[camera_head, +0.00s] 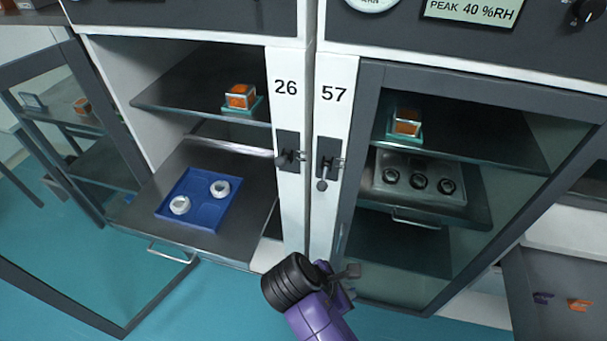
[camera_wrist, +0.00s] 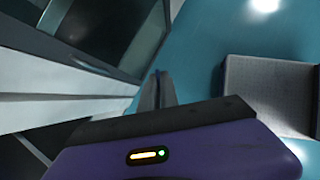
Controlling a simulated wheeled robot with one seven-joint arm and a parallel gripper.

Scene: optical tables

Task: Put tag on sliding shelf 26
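Cabinet 26 (camera_head: 286,87) is at the left of the head view with its glass door open. Its sliding shelf (camera_head: 245,222) is pulled out and carries a blue tray (camera_head: 192,219) with two white rings. My gripper (camera_head: 348,271) is low in front of the cabinets, right of that shelf and apart from it. In the wrist view its fingers (camera_wrist: 157,90) are close together and look shut, with nothing clearly visible between them. A small purple piece (camera_head: 543,298) and an orange piece (camera_head: 580,305) lie on a grey surface at lower right; I cannot tell whether either is a tag.
Cabinet 57 (camera_head: 333,94) stands to the right, with its glass door (camera_head: 475,200) in front of a shelf with dark rings. The open left door (camera_head: 70,150) juts out. Orange boxes (camera_head: 240,96) sit on the upper shelves. Teal floor (camera_head: 215,310) is open below.

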